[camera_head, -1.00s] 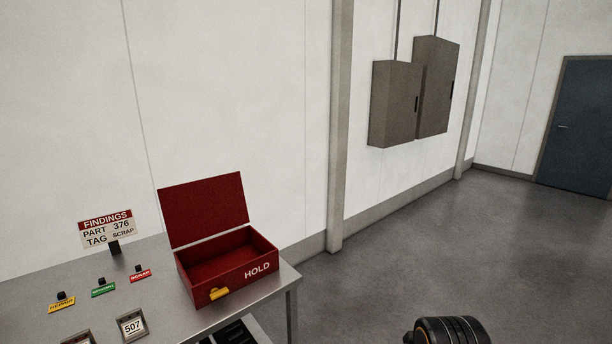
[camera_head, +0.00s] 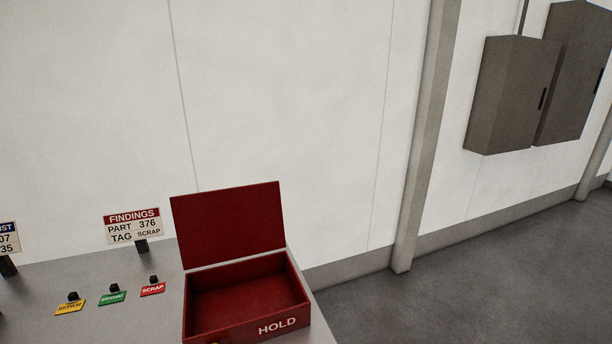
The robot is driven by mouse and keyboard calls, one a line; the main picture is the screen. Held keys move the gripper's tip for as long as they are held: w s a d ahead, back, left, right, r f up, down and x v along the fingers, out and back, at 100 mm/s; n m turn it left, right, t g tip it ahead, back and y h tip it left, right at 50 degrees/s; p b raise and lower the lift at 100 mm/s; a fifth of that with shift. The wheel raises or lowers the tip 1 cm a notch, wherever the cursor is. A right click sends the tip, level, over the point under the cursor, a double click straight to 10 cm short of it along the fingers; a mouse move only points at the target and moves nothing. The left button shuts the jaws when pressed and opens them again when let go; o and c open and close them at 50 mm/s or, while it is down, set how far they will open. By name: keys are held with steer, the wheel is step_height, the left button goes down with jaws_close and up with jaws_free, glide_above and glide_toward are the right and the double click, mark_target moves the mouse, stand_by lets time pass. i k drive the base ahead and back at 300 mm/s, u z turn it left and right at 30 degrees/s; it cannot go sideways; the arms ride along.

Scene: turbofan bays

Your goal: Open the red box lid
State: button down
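The red box (camera_head: 285,328) with HOLD on its front stands at the right end of the grey table. Its red lid (camera_head: 228,224) is raised and stands up at the back, leaning slightly. The inside of the box shows and looks empty. The lower front of the box is cut off by the picture's bottom edge. My gripper is not in this view.
A FINDINGS sign (camera_head: 134,226) stands left of the box. Yellow (camera_head: 70,308), green (camera_head: 112,298) and red SCRAP (camera_head: 152,289) tags lie on the table (camera_head: 60,275). Grey wall cabinets (camera_head: 513,95) hang at right, past a pillar (camera_head: 425,150). The floor (camera_head: 470,300) at right is clear.

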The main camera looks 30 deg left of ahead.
mark_target(214, 227)
steer(key=i, duration=2.05)
steer(key=u, duration=1.3)
steer(key=i, duration=1.35)
steer(key=u, duration=3.2)
